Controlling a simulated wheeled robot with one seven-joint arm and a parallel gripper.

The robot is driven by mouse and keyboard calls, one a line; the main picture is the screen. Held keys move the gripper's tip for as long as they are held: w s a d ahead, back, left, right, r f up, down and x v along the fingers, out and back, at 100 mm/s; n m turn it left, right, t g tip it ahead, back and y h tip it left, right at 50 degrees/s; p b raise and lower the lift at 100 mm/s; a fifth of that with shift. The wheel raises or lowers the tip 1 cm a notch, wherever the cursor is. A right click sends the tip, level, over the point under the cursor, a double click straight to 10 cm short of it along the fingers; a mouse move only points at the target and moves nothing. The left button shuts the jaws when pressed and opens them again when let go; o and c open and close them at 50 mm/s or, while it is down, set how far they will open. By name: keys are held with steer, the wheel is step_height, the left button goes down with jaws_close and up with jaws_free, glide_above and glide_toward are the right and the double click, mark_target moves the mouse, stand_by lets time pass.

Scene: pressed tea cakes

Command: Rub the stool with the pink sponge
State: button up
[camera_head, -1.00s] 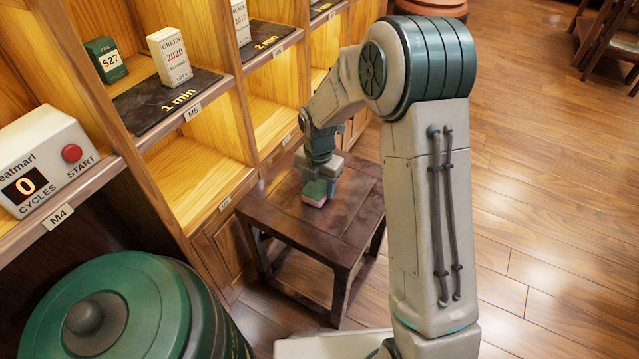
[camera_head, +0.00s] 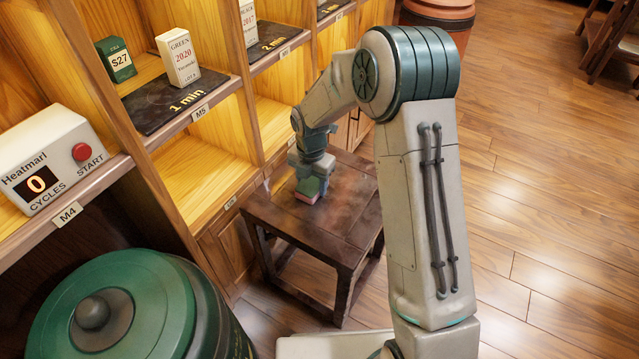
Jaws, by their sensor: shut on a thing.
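The stool (camera_head: 272,217) is a low dark brown wooden stool with a square top, standing on the floor in front of the shelves. My gripper (camera_head: 310,182) points down over the stool top and is shut on a small sponge. The pink sponge (camera_head: 306,198) has a green upper part, and its pink underside is at the stool's top surface, toward the back left of the middle. It looks to be touching the wood, though the contact line is too small to be sure. The gripper's fingers are partly hidden.
Wooden shelves (camera_head: 190,172) stand close on the left, holding boxes and dark mats. A white device (camera_head: 48,160) with a red button sits on the near shelf. A green lidded drum (camera_head: 135,315) stands at the front left. Open floor (camera_head: 545,200) lies to the right.

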mark_target(326, 198)
steer(key=shift+w+a, duration=0.1)
steer(key=shift+a, duration=0.1)
steer(key=shift+s+d+f+p, duration=0.15)
steer(key=shift+s+d+p, duration=0.1)
steer(key=shift+s+d, duration=0.35)
steer(key=shift+s+d+f+p, duration=0.1)
steer(key=shift+s+d+p, duration=0.2)
steer(key=shift+d, duration=0.5)
steer(key=shift+s+d+f, duration=0.2)
steer(key=shift+s+d, duration=0.2)
steer(key=shift+d, duration=0.05)
steer(key=shift+d+r+p, duration=0.1)
steer(key=shift+r+p, duration=0.55)
steer(key=r+p, duration=0.4)
steer(key=shift+w+a+r, duration=0.15)
steer(key=shift+a+r, duration=0.15)
steer(key=shift+r, duration=0.05)
steer(key=shift+r+p, duration=0.2)
steer(key=shift+p, duration=0.1)
